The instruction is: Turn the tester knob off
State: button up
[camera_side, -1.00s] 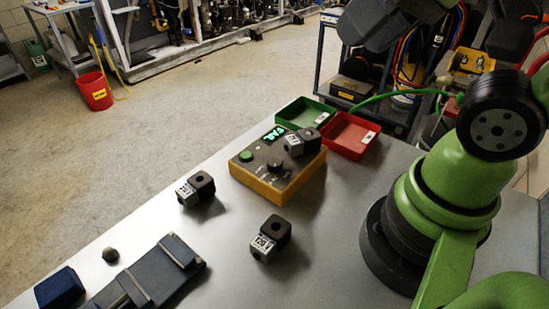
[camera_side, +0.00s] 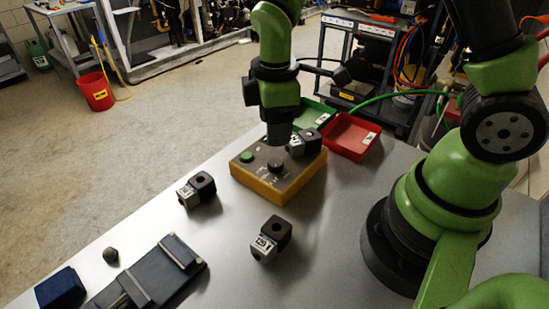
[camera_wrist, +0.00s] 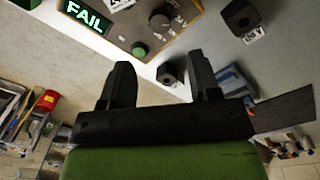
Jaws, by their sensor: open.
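The tester (camera_side: 262,186), a yellow box with a grey top, stands on the bench. Its dark knob (camera_side: 275,165) is on the top face, and a green button (camera_side: 246,157) is left of it. In the wrist view the knob (camera_wrist: 158,21) is near the top edge, beside the green button (camera_wrist: 140,49); the display (camera_wrist: 87,15) reads FAIL. The knob's pointer direction is not clear. My gripper (camera_side: 280,141) points down over the tester, close behind the knob in the side view. In the wrist view my gripper (camera_wrist: 160,65) is open with nothing between its fingers.
A coil block (camera_side: 304,142) sits on the tester's back right. Two more coils (camera_side: 195,189) (camera_side: 270,238) lie on the bench in front. A green tray (camera_side: 318,112) and a red tray (camera_side: 350,136) are behind. A dark fixture (camera_side: 150,275) is at front left.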

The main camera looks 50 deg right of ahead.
aim_at(274, 162)
notch_tip(274, 162, down, 9)
jog(key=shift+w+d+r, duration=0.1)
jog(key=shift+d, duration=0.05)
dwell(0.4)
jog(key=c, duration=0.9)
